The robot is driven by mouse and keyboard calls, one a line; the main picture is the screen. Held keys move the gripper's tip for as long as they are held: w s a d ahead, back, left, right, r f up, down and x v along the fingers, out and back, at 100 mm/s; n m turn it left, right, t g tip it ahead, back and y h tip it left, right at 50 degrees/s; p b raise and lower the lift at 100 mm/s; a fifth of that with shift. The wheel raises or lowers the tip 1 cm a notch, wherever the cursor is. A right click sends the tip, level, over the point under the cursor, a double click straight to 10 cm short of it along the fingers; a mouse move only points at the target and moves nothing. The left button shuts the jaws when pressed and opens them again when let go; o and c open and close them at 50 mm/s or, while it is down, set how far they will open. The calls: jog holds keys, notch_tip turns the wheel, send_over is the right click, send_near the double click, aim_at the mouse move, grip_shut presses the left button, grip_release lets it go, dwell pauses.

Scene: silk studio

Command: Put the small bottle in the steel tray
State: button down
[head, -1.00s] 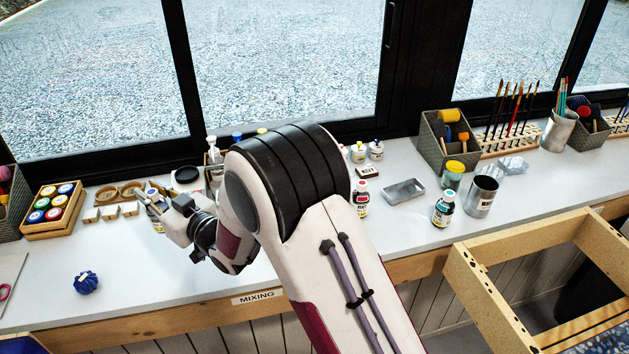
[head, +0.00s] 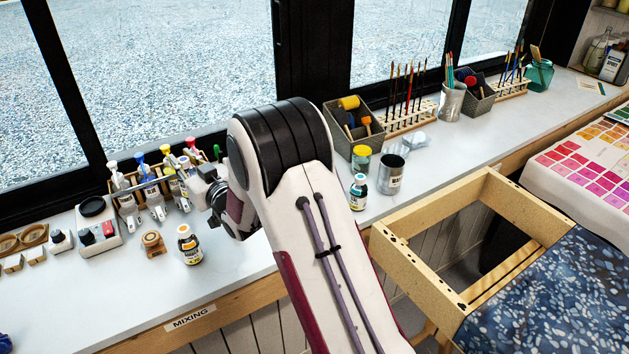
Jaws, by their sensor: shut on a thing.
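My gripper (head: 190,178) is at the left of my arm, over the back of the white counter, in front of the rack of pump bottles. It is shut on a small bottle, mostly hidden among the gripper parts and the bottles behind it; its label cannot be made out. The steel tray is not visible; my arm covers the stretch of counter where it lay in the earlier view.
A wooden rack of pump bottles (head: 150,186) stands close by the gripper. A yellow-labelled bottle (head: 189,246) stands in front. A scale (head: 98,228) is to the left.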

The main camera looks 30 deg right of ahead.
jog(key=s+d+m+h, duration=0.2)
jog(key=d+h, duration=0.3)
jog(key=d, duration=1.3)
jog(key=s+d+m+g+h, duration=0.1)
jog(key=d+m+h, duration=0.3)
jog(key=d, duration=1.4)
jog(key=shift+s+d+r+m+h, duration=0.15)
jog(key=shift+s+r+m+h, duration=0.25)
jog(key=shift+h, duration=0.5)
jog(key=shift+s+f, duration=0.1)
jog(key=shift+f, duration=0.15)
jog(key=shift+f, duration=3)
jog(key=shift+f, duration=1.85)
jog(key=shift+f, duration=0.2)
